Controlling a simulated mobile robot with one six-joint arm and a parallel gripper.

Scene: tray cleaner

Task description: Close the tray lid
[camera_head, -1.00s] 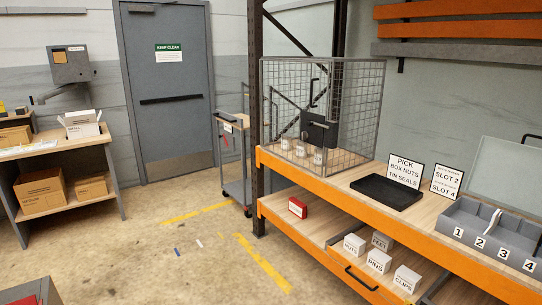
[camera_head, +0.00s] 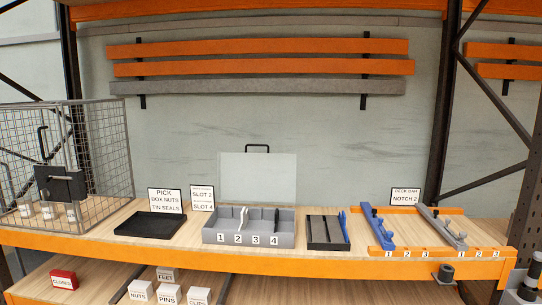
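The grey tray (camera_head: 248,240) stands on the wooden shelf near the middle of the head view, with slots numbered 1 to 4 on its front. Its pale, see-through lid (camera_head: 257,178) stands open, upright at the tray's back edge. A black handle (camera_head: 257,148) sits on the lid's top edge. A white, upright piece (camera_head: 243,215) shows around slot 2, and a dark upright piece (camera_head: 277,217) shows around slot 4. The slot floors are mostly hidden. My gripper is not in view.
A low black tray (camera_head: 150,225) and sign cards (camera_head: 203,198) stand left of the grey tray. A black rack (camera_head: 322,235) with a blue piece, then blue and grey bars (camera_head: 378,228), stand right. A wire cage (camera_head: 100,150) is far left. An orange beam (camera_head: 330,261) edges the shelf.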

